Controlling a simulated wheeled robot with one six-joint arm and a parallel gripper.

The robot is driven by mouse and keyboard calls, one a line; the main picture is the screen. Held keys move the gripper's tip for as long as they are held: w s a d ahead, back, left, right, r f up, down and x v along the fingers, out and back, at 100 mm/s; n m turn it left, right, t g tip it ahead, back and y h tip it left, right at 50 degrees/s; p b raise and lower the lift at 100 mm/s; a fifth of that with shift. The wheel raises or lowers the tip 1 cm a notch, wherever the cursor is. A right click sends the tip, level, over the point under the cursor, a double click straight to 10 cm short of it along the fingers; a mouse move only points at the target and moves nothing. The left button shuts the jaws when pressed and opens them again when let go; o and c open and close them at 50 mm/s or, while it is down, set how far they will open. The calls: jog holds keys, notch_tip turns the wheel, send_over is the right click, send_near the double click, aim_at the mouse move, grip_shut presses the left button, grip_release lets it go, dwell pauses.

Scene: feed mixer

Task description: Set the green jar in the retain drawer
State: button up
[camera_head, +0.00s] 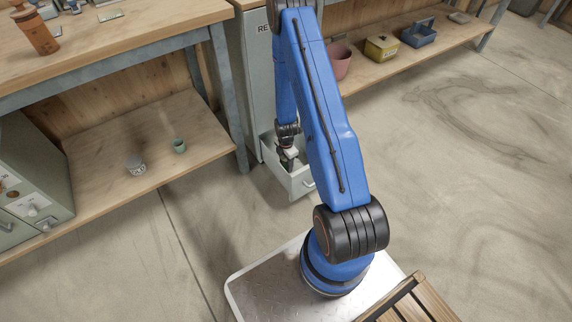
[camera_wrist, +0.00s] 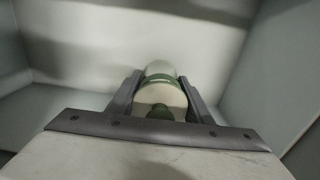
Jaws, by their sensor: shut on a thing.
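My gripper (camera_head: 287,154) reaches down into an open drawer (camera_head: 301,183) low in a pale grey cabinet. In the wrist view my gripper (camera_wrist: 160,100) is shut on the green jar (camera_wrist: 161,78), with a finger on either side of it. The jar has a pale lid with a green knob facing the camera. The drawer's pale walls (camera_wrist: 270,70) surround the jar. I cannot tell whether the jar touches the drawer floor. In the head view the jar is mostly hidden by my gripper and arm.
The cabinet (camera_head: 254,90), lettered "RE…", stands between two benches. A pink pot (camera_head: 339,62), a yellow box (camera_head: 381,47) and a blue carrier (camera_head: 418,35) are on the right shelf. The floor at right is clear.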

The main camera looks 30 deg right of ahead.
jog(key=shift+f, duration=0.25)
jog(key=shift+f, duration=0.1)
jog(key=o, duration=1.2)
